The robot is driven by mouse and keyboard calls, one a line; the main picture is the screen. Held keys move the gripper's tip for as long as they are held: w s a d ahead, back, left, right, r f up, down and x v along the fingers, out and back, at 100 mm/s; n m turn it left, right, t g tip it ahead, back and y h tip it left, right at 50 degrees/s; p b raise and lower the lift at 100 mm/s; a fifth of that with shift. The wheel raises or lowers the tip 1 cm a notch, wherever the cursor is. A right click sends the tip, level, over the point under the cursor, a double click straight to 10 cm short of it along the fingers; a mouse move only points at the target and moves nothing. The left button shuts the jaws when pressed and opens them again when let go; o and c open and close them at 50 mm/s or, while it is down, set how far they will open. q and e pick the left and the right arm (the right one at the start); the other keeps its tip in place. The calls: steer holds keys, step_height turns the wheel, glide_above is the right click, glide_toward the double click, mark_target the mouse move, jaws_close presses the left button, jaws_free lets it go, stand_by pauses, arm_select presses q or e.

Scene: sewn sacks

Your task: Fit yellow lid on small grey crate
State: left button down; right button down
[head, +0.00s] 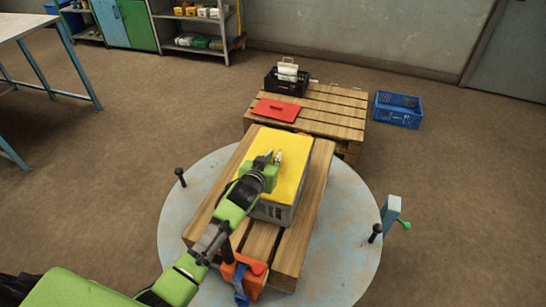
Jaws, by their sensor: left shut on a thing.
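The yellow lid (291,160) lies flat over the top of the small grey crate (274,212), roughly lined up with it. I cannot tell whether its edges are seated all round. The crate stands on a wooden pallet (313,192) on a round pale-blue turntable. My left gripper (275,160) is above the middle of the lid and shut on it, seemingly at a raised part that the gripper hides. My left arm covers the crate's left front side. My right gripper is not in view.
An orange box (240,279) stands at the pallet's front end. Posts rise from the turntable (349,235) edge. Behind, another pallet (333,116) bears a red lid (276,110) and a black crate (285,83). A blue crate (398,109) is on the floor to its right.

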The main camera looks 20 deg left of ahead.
arm_select(q)
steer(key=shift+f, duration=0.15)
steer(key=c, duration=2)
jaws_free()
steer(key=shift+c, duration=0.2)
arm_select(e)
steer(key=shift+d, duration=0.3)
arm_select(q)
steer(key=shift+s+r+p, duration=0.15)
steer(key=shift+r+p, duration=0.15)
steer(key=shift+r, duration=0.3)
steer(key=v, duration=1)
steer(key=shift+s, duration=0.1)
steer(key=shift+b+v, duration=0.3)
steer(key=shift+v, duration=0.5)
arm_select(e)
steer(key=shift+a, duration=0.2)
